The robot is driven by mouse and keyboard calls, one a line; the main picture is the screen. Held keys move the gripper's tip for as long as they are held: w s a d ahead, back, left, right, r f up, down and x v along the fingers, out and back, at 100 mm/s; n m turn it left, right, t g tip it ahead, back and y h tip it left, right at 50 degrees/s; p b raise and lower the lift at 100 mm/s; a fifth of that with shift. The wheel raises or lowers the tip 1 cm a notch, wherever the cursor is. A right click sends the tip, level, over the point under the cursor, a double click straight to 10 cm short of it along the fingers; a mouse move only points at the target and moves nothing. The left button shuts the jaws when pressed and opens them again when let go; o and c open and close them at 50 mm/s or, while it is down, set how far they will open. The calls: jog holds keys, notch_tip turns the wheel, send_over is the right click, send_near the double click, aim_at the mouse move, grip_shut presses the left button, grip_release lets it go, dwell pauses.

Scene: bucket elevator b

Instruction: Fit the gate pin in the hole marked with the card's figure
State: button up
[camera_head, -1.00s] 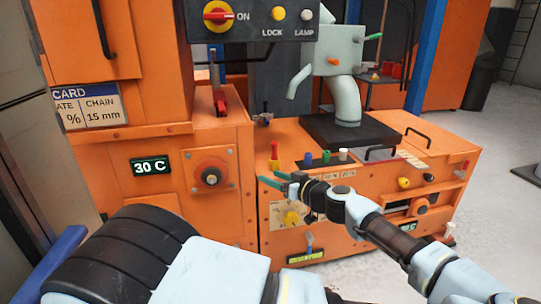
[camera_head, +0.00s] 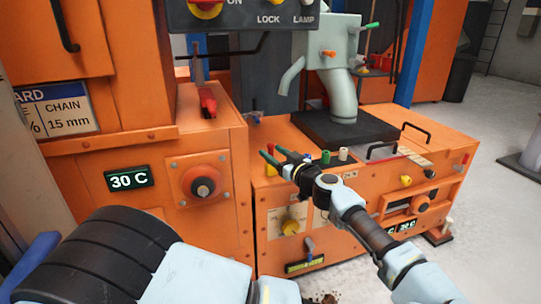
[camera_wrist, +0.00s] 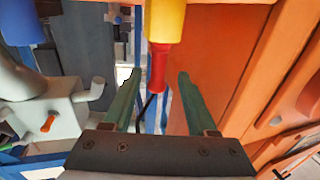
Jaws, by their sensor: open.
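A pin-like piece with a red end and a yellow body (camera_wrist: 166,22) shows in the wrist view; I cannot tell for sure that it is the gate pin. In the head view it stands at the front left of the low orange machine, partly hidden by my gripper (camera_head: 267,154). My gripper is open, its green fingers on either side of the red end in the wrist view (camera_wrist: 158,76). I cannot tell whether they touch it. I see no marked hole clearly.
A 30 C display (camera_head: 128,180) and a round knob (camera_head: 203,185) are on the left cabinet.

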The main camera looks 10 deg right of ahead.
jog(key=x, duration=0.5)
jog(key=shift+w+d+r, duration=0.1)
jog(key=shift+w+r, duration=0.1)
grip_shut()
dwell(0.6)
